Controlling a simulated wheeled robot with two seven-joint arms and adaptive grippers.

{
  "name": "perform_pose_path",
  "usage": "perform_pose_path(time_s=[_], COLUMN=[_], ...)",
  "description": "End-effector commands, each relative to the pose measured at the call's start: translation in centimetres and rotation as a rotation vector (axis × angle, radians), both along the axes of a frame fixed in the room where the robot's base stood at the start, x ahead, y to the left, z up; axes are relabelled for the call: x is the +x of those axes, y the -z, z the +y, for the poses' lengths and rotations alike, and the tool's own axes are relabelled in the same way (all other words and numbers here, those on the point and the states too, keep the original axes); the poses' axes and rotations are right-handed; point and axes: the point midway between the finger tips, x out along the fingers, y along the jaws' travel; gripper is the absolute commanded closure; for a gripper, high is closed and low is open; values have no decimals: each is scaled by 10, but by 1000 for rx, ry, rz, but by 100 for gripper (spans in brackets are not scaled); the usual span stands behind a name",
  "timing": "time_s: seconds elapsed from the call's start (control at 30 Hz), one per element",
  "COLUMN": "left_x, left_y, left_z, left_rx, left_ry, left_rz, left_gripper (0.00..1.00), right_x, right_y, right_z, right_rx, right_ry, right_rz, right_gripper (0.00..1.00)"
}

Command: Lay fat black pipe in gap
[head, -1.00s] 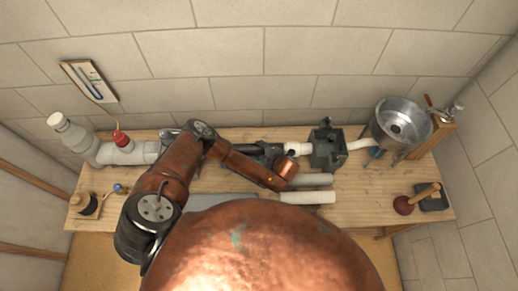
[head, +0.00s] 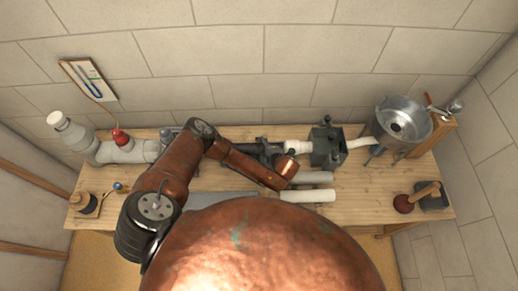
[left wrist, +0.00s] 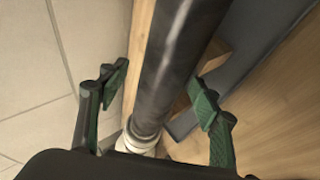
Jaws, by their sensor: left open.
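The fat black pipe (left wrist: 170,70) runs lengthwise through the left wrist view, between the two green-padded fingers of my left gripper (left wrist: 160,88). The gripper is open, with a finger on either side of the pipe. A white pipe end (left wrist: 140,137) shows at the pipe's lower end; I cannot tell whether they are joined. In the head view, my left arm reaches over the pipe line at the back of the bench. It partly hides the stretch between the grey-white pipe (head: 130,151) on the left and the white pipe (head: 299,146) on the right. My right gripper is out of view.
Loose pale pipes (head: 308,196) lie in front of the line. A dark vise-like block (head: 326,147) and a metal basin (head: 402,120) stand to the right. A plunger (head: 404,203) lies at the right front. The tiled wall is close behind.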

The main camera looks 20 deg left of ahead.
Motion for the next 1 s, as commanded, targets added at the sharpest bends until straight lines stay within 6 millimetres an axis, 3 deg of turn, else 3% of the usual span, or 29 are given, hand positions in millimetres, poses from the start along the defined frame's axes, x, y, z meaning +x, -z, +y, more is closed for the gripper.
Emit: perform_pose_path(time_s=[0.6,1.0], left_x=[-45,-52], left_y=[-68,-77], left_z=[-67,-75], left_rx=[-3,0], left_ry=[3,0], left_rz=[-1,-1], left_gripper=[42,42], right_x=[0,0], right_y=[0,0], right_z=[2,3], right_rx=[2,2], right_ry=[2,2], right_rz=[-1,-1], right_gripper=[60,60])
